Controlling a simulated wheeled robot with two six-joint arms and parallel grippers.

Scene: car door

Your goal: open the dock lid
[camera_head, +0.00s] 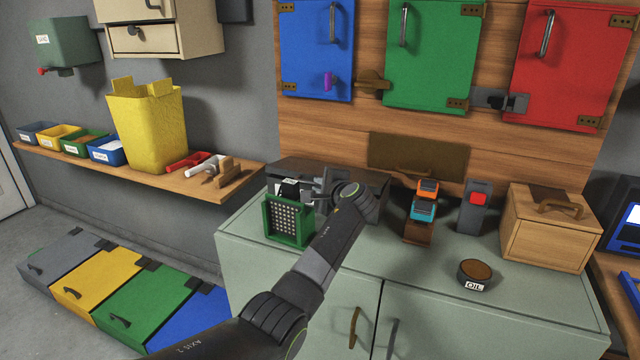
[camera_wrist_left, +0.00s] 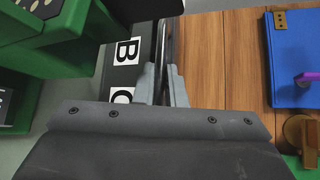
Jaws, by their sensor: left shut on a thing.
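A dark, low box (camera_head: 290,168), which looks like the dock, stands at the back left of the grey-green cabinet top, partly hidden by my left arm. My left gripper (camera_head: 318,188) is at its front, behind the green perforated block. In the left wrist view the fingers (camera_wrist_left: 160,88) are closed on a thin dark bar or edge (camera_wrist_left: 161,45), beside a dark face with white labels B (camera_wrist_left: 126,51) and C. I cannot tell whether this bar belongs to the lid. My right gripper is in neither view.
A green perforated block (camera_head: 288,220) stands just left of my gripper. An olive panel (camera_head: 420,150) with a handle is on the wall behind. Orange and teal blocks (camera_head: 423,208), a wooden box (camera_head: 545,235) and an oil tin (camera_head: 475,270) stand to the right.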

